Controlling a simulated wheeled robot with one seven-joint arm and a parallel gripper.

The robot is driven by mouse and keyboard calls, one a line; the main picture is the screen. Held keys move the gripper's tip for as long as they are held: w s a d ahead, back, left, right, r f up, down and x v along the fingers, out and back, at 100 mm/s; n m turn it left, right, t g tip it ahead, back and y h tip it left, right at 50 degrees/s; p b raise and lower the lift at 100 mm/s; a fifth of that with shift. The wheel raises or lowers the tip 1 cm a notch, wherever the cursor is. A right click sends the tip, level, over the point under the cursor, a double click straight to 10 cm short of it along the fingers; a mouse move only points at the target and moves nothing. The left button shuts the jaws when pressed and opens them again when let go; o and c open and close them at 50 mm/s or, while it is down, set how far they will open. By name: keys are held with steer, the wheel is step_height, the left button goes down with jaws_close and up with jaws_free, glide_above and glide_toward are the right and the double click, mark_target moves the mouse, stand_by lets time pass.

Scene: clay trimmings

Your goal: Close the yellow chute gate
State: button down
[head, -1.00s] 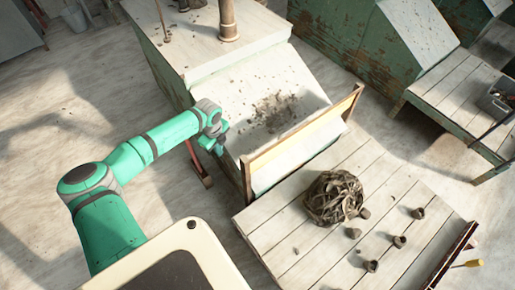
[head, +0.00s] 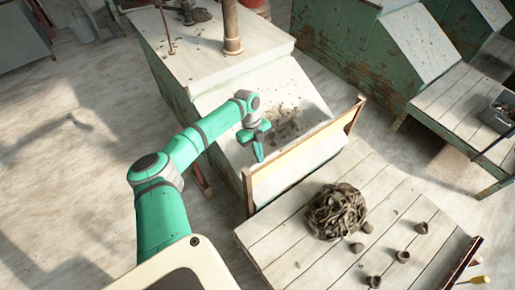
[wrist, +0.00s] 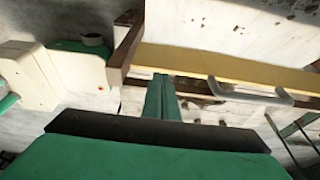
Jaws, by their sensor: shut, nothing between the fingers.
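The yellow gate (head: 305,143) is a long narrow board across the lower end of the pale chute (head: 212,101), between two wooden posts. In the wrist view the gate (wrist: 215,65) runs across the upper part, with a grey bar handle (wrist: 250,95) on it. My gripper (head: 260,158) is shut and empty, pointing down near the left part of the gate in the head view. In the wrist view its fingers (wrist: 162,95) overlap the gate's lower edge, left of the handle. I cannot tell whether they touch it.
A wooden post (wrist: 124,45) stands left of the fingers in the wrist view. Below the gate, a plank table (head: 290,235) holds a heap of clay trimmings (head: 336,211) and several small cups. Clay crumbs lie on the chute. The floor at left is clear.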

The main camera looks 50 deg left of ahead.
steer(key=shift+x, duration=1.55)
step_height(320, 180, down, 8)
steer(key=shift+r, duration=0.1)
steer(key=v, duration=0.9)
steer(key=shift+r, duration=0.4)
steer(key=shift+s+a, duration=0.1)
steer(key=shift+a, duration=0.05)
